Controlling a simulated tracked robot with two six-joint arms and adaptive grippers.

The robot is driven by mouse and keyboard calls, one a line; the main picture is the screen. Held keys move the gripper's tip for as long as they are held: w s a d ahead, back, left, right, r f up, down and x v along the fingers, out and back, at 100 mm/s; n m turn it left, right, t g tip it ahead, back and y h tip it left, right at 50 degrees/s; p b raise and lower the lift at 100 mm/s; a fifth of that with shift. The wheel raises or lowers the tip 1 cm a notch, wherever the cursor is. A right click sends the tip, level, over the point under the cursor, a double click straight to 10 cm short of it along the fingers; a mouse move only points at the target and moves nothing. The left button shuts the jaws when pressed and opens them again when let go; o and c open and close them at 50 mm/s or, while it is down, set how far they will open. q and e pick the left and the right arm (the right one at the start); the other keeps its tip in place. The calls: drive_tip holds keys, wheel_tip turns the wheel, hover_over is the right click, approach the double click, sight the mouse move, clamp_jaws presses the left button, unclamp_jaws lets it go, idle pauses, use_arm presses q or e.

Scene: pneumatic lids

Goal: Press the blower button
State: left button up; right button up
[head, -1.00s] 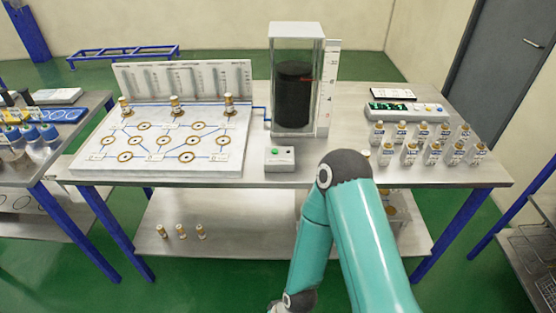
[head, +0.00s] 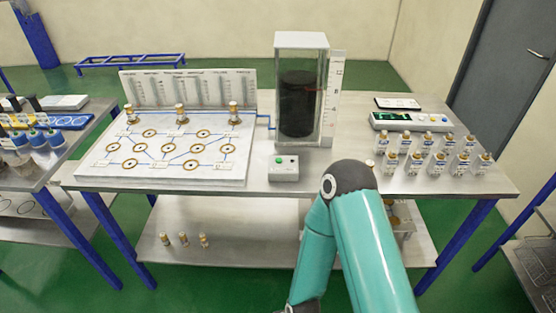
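A small grey box (head: 284,172) with a green button (head: 279,160) on its top stands at the front middle of the steel table, in front of the clear tank. A small pale spot sits beside the green button. A teal arm of mine with a dark elbow joint rises from the bottom, right of the box and apart from it. Its gripper is below the picture's edge and hidden. The other arm and its gripper do not show.
A clear tank (head: 325,90) with a dark cylinder stands behind the box. A white board (head: 110,168) with ringed holes and blue lines lies to the left. The steel table (head: 330,182) has bare room around the box.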

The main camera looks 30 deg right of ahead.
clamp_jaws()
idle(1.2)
